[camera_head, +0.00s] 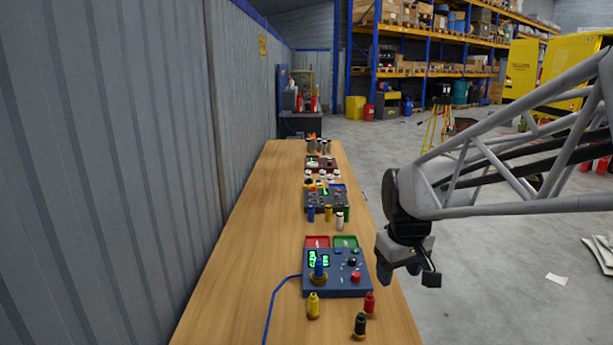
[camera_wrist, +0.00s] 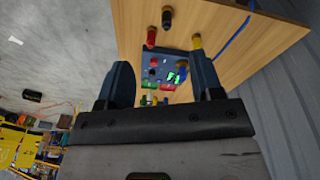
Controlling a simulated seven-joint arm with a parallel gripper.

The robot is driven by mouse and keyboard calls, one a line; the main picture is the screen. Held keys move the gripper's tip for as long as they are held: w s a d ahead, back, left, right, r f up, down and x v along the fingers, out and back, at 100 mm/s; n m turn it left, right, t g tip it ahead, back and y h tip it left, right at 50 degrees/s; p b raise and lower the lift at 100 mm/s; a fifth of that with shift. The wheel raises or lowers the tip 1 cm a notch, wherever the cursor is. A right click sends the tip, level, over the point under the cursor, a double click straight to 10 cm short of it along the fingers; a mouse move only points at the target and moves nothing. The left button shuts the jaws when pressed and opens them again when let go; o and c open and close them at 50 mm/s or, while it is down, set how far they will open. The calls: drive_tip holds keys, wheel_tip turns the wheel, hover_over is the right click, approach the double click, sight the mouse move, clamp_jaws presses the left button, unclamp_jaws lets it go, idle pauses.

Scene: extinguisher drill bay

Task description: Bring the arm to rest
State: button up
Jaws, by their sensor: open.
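My gripper (camera_head: 406,273) hangs beside the right edge of the wooden table (camera_head: 240,265), next to the nearest blue control box (camera_head: 341,287). In the wrist view its two dark fingers (camera_wrist: 162,88) are spread apart with nothing between them. My arm reaches in from the right of the head view. A blue extinguisher-shaped piece (camera_head: 319,268) stands on the box's left part. A yellow one (camera_head: 313,305), a red one (camera_head: 369,304) and a black one (camera_head: 360,325) stand on the table in front of the box.
More boxes and small cylinders (camera_head: 325,200) line the table further back. A corrugated wall (camera_head: 110,180) borders the left side. Open concrete floor (camera_head: 480,260) lies to the right, with shelving (camera_head: 440,40) far behind.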

drive_tip(key=s+f+m, duration=0.1)
drive_tip(key=s+m, duration=0.3)
drive_tip(key=s, duration=1.6)
drive_tip(key=shift+d+t, duration=0.2)
drive_tip(key=shift+t, duration=0.2)
drive_tip(key=shift+w+f, duration=0.1)
idle(0.6)
